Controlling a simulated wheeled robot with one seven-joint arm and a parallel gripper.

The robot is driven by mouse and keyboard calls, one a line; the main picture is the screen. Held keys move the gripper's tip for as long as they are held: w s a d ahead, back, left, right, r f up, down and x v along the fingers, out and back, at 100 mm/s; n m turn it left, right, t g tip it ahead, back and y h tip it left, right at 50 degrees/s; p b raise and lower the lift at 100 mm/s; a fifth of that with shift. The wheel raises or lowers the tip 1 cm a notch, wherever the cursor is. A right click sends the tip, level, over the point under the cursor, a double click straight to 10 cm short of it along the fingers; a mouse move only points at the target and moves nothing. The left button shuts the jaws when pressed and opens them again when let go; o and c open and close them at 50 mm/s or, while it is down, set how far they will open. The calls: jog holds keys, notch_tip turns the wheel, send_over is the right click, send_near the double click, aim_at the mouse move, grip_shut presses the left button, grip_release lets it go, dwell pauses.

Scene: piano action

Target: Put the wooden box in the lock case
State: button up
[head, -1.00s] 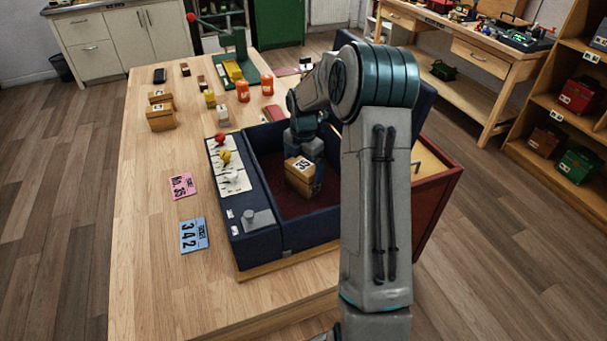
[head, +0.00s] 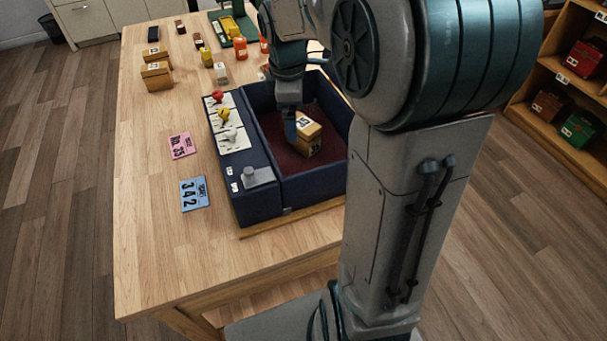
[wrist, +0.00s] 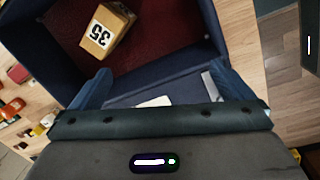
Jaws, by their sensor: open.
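The wooden box (head: 309,137) sits inside the dark blue lock case (head: 316,186), on its dark red floor. In the wrist view, the box (wrist: 108,30) shows a white label reading 35. It stands near one side of the case (wrist: 200,20), with clear floor beside it. My gripper (head: 291,126) is over the case, just left of the box in the head view. In the wrist view, my gripper (wrist: 160,88) has its two blue fingers wide apart with nothing between them, and the box is beyond them.
The case's side panel has red, yellow and white levers (head: 230,135). A pink card (head: 181,146) and a blue card (head: 194,194) lie on the table left of it. The table's front left is clear.

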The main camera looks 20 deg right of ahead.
jog(key=s+a+m+t, duration=0.1)
jog(key=s+a+m, duration=0.1)
jog(key=s+m, duration=0.4)
jog(key=s+a+m+t+y, duration=0.1)
jog(key=s+a+m, duration=0.2)
jog(key=s+m, duration=0.4)
jog(key=shift+s+f, duration=0.35)
jog(key=shift+s, duration=2.25)
